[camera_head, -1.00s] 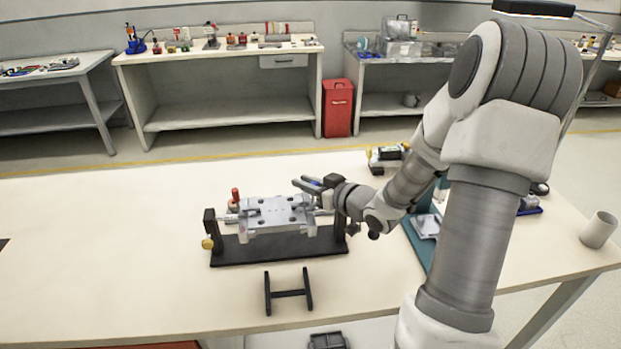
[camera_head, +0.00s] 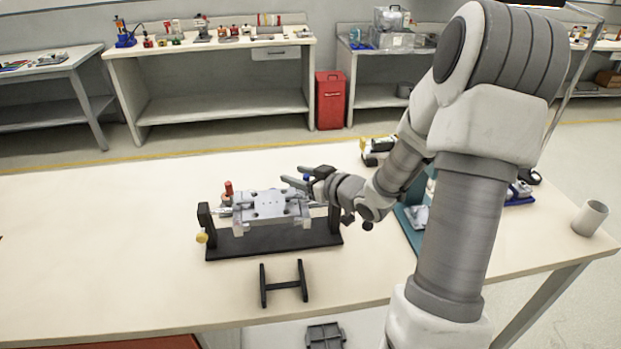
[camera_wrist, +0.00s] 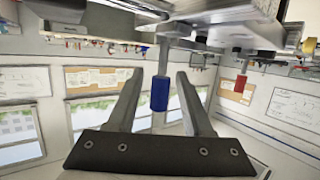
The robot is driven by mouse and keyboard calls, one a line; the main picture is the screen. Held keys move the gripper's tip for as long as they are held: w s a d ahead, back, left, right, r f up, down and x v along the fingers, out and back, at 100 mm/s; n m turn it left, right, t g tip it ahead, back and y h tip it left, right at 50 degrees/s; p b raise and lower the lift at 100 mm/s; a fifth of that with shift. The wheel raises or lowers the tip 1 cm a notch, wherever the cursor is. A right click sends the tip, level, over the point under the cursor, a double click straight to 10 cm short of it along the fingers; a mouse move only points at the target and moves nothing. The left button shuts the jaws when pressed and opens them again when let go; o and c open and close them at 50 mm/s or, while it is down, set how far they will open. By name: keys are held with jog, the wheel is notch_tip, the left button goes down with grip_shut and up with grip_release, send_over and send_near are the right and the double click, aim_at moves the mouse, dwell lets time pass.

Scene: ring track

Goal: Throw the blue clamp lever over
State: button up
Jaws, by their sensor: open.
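The grey fixture plate (camera_head: 268,205) is held in a black stand in the middle of the table. Its blue clamp lever (camera_head: 306,177) stands upright at the plate's right side, partly hidden by my fingers. My gripper (camera_head: 290,177) is open at that lever, coming in from the right. In the wrist view, the blue lever grip (camera_wrist: 159,93) lies in the gap between the two fingers of my gripper (camera_wrist: 159,76), with a gap visible on each side. A red-handled lever (camera_head: 228,188) stands at the plate's left side; it also shows in the wrist view (camera_wrist: 241,82).
A black H-shaped rest (camera_head: 284,284) lies in front of the stand. A teal tray (camera_head: 405,225) with parts is partly behind my arm. A beige cup (camera_head: 590,217) is at the right edge. The table's left side is clear.

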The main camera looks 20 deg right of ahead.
jog(key=p+v, duration=0.3)
jog(key=v, duration=1.4)
jog(key=shift+s, duration=0.2)
jog(key=shift+w+a, duration=0.1)
